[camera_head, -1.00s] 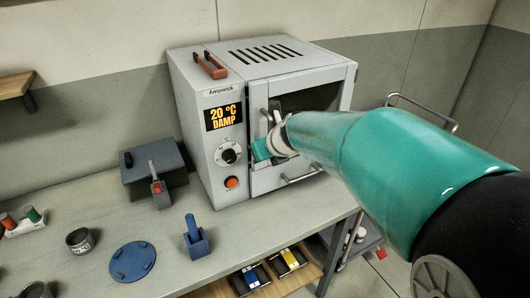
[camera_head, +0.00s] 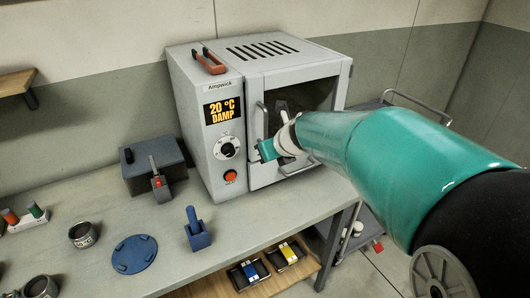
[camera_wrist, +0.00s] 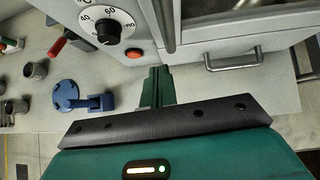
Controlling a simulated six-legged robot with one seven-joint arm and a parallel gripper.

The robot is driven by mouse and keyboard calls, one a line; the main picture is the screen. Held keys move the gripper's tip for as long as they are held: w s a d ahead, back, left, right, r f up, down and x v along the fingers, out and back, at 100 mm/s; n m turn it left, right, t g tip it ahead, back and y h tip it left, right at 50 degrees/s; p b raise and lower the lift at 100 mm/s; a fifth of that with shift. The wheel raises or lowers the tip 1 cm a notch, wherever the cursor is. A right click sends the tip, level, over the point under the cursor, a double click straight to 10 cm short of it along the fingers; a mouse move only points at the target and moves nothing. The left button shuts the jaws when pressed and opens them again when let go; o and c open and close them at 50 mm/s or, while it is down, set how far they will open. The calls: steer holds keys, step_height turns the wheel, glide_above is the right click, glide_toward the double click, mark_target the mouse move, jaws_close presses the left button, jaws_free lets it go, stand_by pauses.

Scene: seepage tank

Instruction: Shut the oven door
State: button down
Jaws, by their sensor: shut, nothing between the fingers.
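The grey oven (camera_head: 205,165) stands on the bench, its front facing right. Its door (camera_head: 257,172) has a dark window (camera_head: 312,95) and a vertical handle (camera_head: 260,122) at its left side. The door looks flush or nearly flush with the oven front; a small gap cannot be ruled out, as my arm covers much of it. My gripper (camera_head: 268,149) is shut and empty in front of the door's left part, right of the knob. In the wrist view its green fingers (camera_wrist: 158,75) sit below the oven front; contact with the door cannot be told.
A horizontal handle (camera_head: 298,168) is low on the oven front. The control knob (camera_head: 228,147) and red button (camera_head: 230,177) are left of the door. A dark box (camera_head: 150,170), blue stand (camera_head: 197,232) and blue disc (camera_head: 135,254) are on the bench. A cart (camera_head: 365,235) stands right.

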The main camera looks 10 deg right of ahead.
steer(key=a+v, duration=0.1)
steer(key=v, duration=1)
steer(key=s+a+f+n+g+h, duration=0.1)
steer(key=s+f+n, duration=0.2)
steer(key=s+n, duration=0.7)
steer(key=s+a+f+n+g+h, duration=0.1)
steer(key=s+n, duration=0.8)
steer(key=n, duration=1.3)
step_height(320, 180, down, 2)
steer(key=shift+s+f+g+h, duration=0.1)
steer(key=shift+s+g+h, duration=0.3)
steer(key=shift+g+h, duration=0.1)
